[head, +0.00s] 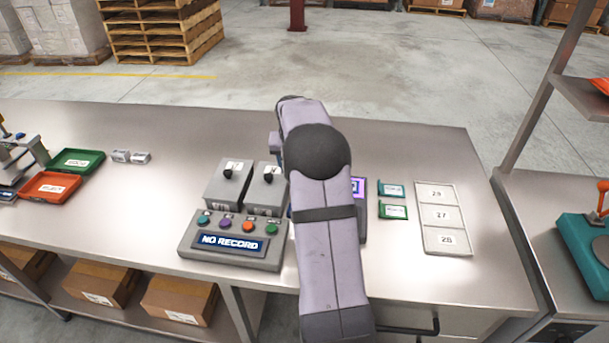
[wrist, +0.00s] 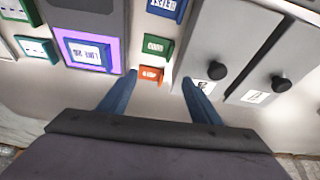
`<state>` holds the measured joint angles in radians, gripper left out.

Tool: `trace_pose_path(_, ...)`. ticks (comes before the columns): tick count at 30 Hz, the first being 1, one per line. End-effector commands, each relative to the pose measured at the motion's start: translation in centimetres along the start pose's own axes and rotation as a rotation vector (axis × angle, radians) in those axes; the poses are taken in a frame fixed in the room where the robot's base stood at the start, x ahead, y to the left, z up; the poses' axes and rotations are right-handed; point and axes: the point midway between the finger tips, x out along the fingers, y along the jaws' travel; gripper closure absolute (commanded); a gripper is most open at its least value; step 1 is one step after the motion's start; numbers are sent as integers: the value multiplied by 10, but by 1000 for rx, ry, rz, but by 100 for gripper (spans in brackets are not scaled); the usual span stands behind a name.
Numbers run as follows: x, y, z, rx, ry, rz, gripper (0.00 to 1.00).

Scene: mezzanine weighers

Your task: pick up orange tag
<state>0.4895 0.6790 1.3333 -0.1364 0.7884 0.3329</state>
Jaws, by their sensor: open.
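The small orange tag (wrist: 151,75) lies on the steel bench in the wrist view, below a green tag (wrist: 157,46) and a blue tag (wrist: 166,8) in a row. My gripper (wrist: 161,77) is open, with its two blue fingers on either side of the orange tag in the picture. The tag sits nearer the left finger. I cannot tell how far the fingertips are above the bench. In the head view my arm hides the orange tag and the gripper.
Grey boxes with black knobs (wrist: 217,70) stand close right of the fingers in the wrist view. A unit with a purple-framed screen (wrist: 88,52) stands close left. In the head view a NO RECORD console (head: 232,243) and a three-slot tray (head: 441,190) flank my arm.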

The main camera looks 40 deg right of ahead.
Motion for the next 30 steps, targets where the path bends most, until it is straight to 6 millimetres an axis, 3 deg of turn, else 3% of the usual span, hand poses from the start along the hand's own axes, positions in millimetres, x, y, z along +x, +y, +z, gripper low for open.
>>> trace_pose_path(3,14,11,-17,45,19,12,42)
trace_pose_path(9,22,18,-28,74,33,20,42)
trace_pose_path(30,54,20,-25,74,23,24,42)
